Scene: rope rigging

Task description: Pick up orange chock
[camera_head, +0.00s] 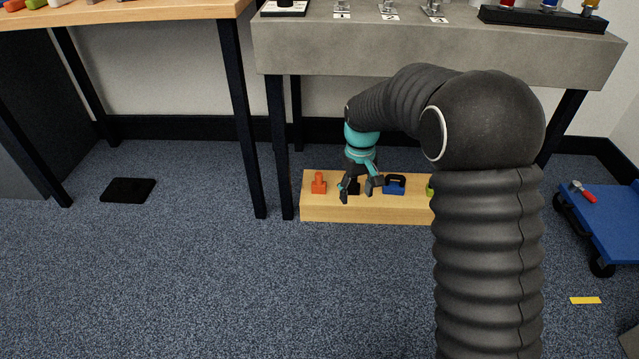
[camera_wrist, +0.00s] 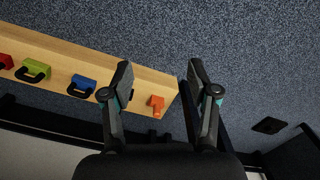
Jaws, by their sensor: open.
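The orange chock (camera_head: 319,183) stands near the left end of a low wooden block (camera_head: 350,214) on the floor in the head view. In the wrist view the orange chock (camera_wrist: 156,103) shows between my fingers, nearer the left one, at the end of the block (camera_wrist: 60,55). My gripper (camera_head: 360,194) is open and empty, to the right of the orange chock in the head view. In the wrist view my gripper (camera_wrist: 160,72) has its two fingers wide apart. A dark item (camera_head: 354,188) on the block is partly hidden behind my fingers.
A blue chock with a dark handle (camera_head: 394,187) stands right of my gripper on the block. A green chock (camera_wrist: 35,70) and a red one (camera_wrist: 5,61) stand farther along. Dark table legs (camera_head: 280,150) rise close to the block's left end. A grey tabletop (camera_head: 440,45) is above.

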